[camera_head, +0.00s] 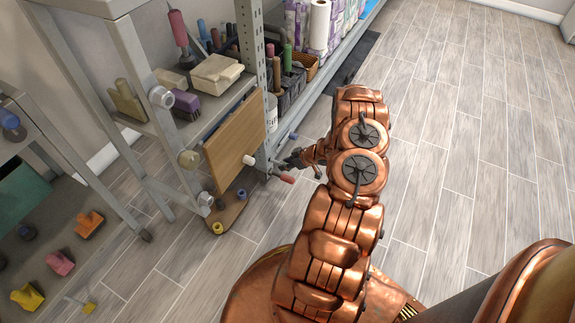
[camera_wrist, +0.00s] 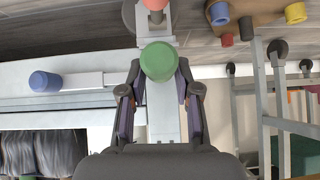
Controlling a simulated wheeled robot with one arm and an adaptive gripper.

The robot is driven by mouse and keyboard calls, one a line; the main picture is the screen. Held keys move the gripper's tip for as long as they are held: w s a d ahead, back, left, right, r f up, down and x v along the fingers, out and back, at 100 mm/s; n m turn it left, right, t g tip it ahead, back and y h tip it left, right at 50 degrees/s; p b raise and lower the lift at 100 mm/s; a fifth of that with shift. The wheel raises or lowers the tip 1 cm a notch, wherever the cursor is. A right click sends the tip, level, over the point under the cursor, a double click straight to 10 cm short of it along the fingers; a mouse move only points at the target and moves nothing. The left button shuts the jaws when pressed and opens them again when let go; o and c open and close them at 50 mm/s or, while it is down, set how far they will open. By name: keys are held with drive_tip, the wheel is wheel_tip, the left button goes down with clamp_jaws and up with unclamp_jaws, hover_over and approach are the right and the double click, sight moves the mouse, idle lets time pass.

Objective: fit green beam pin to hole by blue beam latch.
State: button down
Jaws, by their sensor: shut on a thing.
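In the wrist view a green round-ended pin (camera_wrist: 158,62) stands between the two fingers of my gripper (camera_wrist: 160,95), which is shut on it. Its green end faces the camera. A pale grey beam (camera_wrist: 163,125) lies behind the pin. A blue-ended latch (camera_wrist: 45,82) on a pale bar is to the left of my gripper, apart from it. In the head view my gripper (camera_head: 293,160) is beside the rack post, with a blue end (camera_head: 293,136) just above it. The green pin is hidden there, and I cannot make out the hole in either view.
A red-ended part (camera_head: 287,179) is just below my gripper. A wooden panel (camera_head: 222,155) with a white knob (camera_head: 249,160) stands to its left. A low wooden board (camera_head: 226,217) carries coloured pegs. Shelves crowd the left; floor at right is clear.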

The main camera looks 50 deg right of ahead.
sight(275, 161)
drive_tip(key=shift+w+a, duration=0.25)
drive_tip(key=shift+w, duration=0.55)
drive_tip(key=shift+w+a, duration=0.25)
drive_tip(key=shift+w, duration=0.55)
drive_tip(key=shift+w+a, duration=0.25)
drive_tip(key=shift+w, duration=0.55)
drive_tip(key=c, duration=0.7)
unclamp_jaws()
drive_tip(key=shift+c, duration=0.2)
drive_tip(key=v, duration=1.2)
drive_tip(key=shift+r, duration=0.1)
